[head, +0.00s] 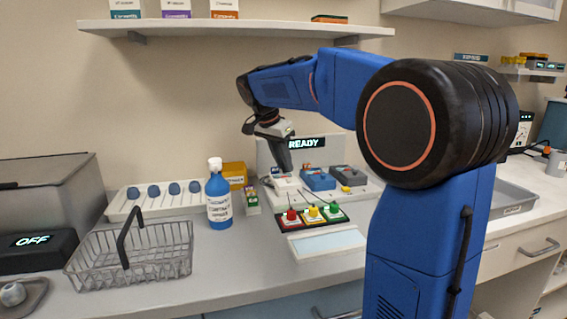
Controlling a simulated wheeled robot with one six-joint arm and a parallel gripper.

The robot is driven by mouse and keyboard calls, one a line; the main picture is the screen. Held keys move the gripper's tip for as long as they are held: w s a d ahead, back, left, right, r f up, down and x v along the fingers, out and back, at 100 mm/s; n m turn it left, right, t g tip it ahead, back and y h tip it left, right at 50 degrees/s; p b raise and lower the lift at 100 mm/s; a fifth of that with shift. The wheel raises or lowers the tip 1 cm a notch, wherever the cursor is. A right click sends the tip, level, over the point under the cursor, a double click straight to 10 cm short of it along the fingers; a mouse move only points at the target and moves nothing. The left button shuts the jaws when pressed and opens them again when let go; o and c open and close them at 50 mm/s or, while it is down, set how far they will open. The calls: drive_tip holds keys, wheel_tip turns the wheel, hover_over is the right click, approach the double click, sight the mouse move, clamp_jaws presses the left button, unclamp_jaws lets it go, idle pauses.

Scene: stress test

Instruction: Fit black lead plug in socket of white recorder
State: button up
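My gripper (284,165) points down at the back of the counter, just above or at the white recorder (284,186). Its fingers look dark and close together, but they are too small to tell whether they are open or shut. The white recorder is the left one in a row, with a blue recorder (318,180) and a dark grey one (348,176) to its right. Its socket cannot be made out. I cannot pick out the black lead plug; the dark gripper may hide or hold it.
A panel reading READY (307,143) stands behind the row. In front are a box with red, yellow and green buttons (312,216) and a pale flat tray (327,244). A blue bottle (218,196) and a wire basket (135,252) stand left. A shelf (230,27) hangs above.

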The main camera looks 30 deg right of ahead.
drive_tip(key=shift+r, duration=0.1)
drive_tip(key=shift+r, duration=1.8)
drive_tip(key=shift+o, duration=0.2)
drive_tip(key=o, duration=0.5)
drive_tip(key=shift+r, duration=0.15)
drive_tip(key=shift+r, duration=1.4)
